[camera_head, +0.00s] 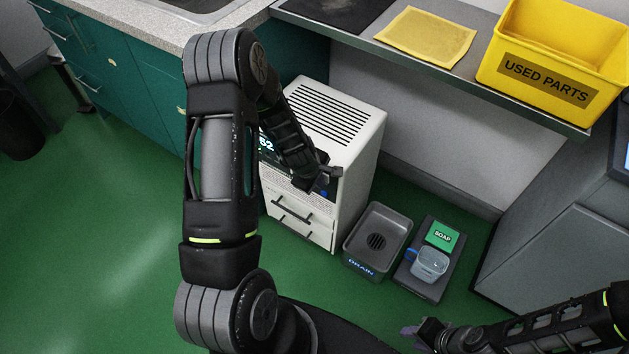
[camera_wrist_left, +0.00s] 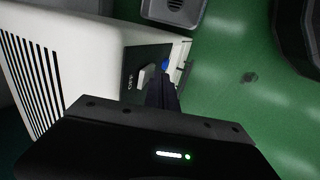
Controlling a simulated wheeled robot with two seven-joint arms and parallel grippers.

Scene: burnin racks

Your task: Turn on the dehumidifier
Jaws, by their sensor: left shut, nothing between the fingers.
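The dehumidifier (camera_head: 345,133) is a white box with a slatted top, standing on the green floor below the counter. Its front panel shows a lit display (camera_head: 266,146), partly hidden by my left arm. My left gripper (camera_head: 325,181) is shut and empty at the right part of the front panel. In the left wrist view its fingertips (camera_wrist_left: 163,84) are close to a pale switch (camera_wrist_left: 144,76) and a blue button (camera_wrist_left: 167,64) on the dark panel (camera_wrist_left: 133,62). I cannot tell whether they touch. My right gripper (camera_head: 424,334) is low at the right, away from the dehumidifier; its opening is unclear.
A grey drain tray (camera_head: 353,244) and a dark mat with a green soap label (camera_head: 442,234) and a clear tub (camera_head: 430,263) lie right of the dehumidifier. A shelf above holds a yellow cloth (camera_head: 427,36) and a yellow used-parts bin (camera_head: 561,39). The left floor is open.

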